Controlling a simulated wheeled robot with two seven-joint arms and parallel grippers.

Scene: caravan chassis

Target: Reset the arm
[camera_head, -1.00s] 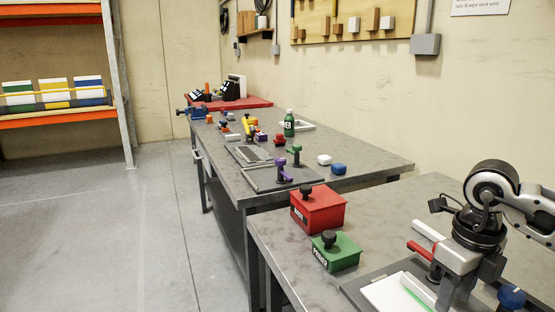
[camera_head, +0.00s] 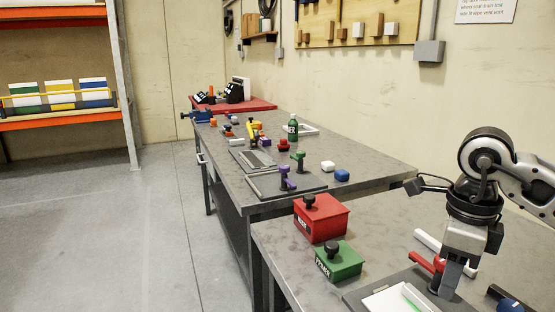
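My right gripper (camera_head: 451,281) points down over the near workbench at the right, low beside a red lever-like handle (camera_head: 424,258). I see it nearly edge-on, so the gap between its fingers is hidden and I cannot tell whether it touches the handle. A white bar (camera_head: 428,241) lies behind it. A dark board (camera_head: 362,300) with a white sheet (camera_head: 385,303) and a green strip lies in front. My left gripper is out of view.
A red box (camera_head: 322,217) and a green box (camera_head: 339,261), both with black knobs, stand left of the gripper. A blue round thing (camera_head: 509,305) is at the lower right. A farther bench (camera_head: 375,165) holds small parts. The floor at left is clear.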

